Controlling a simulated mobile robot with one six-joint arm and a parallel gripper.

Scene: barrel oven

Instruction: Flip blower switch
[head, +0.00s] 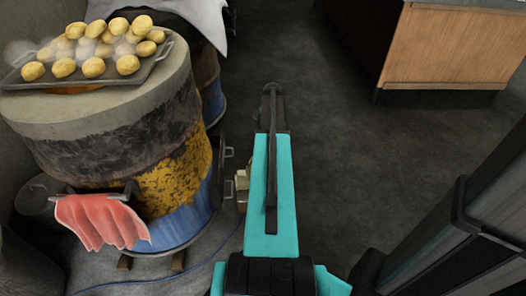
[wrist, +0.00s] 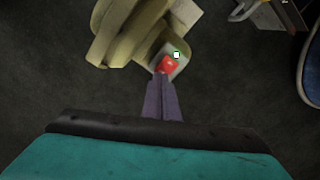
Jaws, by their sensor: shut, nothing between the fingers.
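The blower (wrist: 130,35) is a rounded olive-beige body at the top of the wrist view. A red switch (wrist: 168,63) sits in a pale plate on its lower right, with a small white square mark (wrist: 177,55) beside it. My gripper (wrist: 161,76) is shut and empty, its purple fingers pointing up the picture. The fingertips overlap the lower edge of the switch in the picture; I cannot tell whether they touch it. In the head view a beige part of the blower (head: 242,183) shows beside my teal arm, which hides the rest.
A barrel oven (head: 105,135) stands at left with a tray of potatoes (head: 20,82) on top. A red cloth (head: 100,220) hangs in front. A blue cable (head: 215,262) crosses the floor. A wooden cabinet (head: 450,45) stands back right. The floor (head: 360,160) between is clear.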

